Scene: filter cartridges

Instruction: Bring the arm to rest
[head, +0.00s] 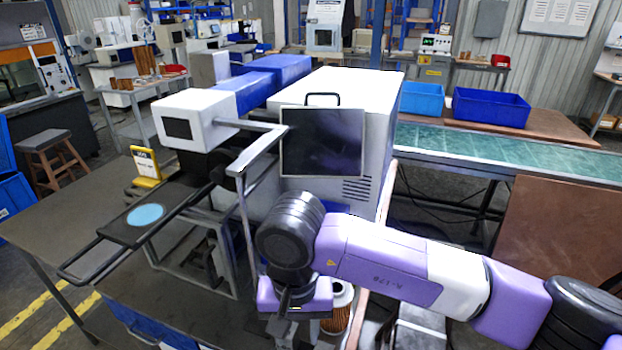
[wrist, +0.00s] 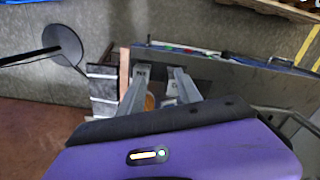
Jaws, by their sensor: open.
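My arm reaches in from the right in the head view, bent down at the black joint, with its purple wrist low in the middle. My gripper (wrist: 159,76) shows in the wrist view with its two grey fingers apart. A filter cartridge (head: 337,312) with brown pleats and a pale top stands just right of my wrist in the head view, partly hidden by it. An orange-brown round shape (wrist: 150,102) shows between the fingers in the wrist view; I cannot tell how far below them it is.
A white machine with a dark screen (head: 322,143) stands close behind my wrist. A black tray with a blue disc (head: 145,215) and a yellow sign stand (head: 146,166) are on the left. Blue bins (head: 491,107) stand at the back right beside a green conveyor (head: 480,149).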

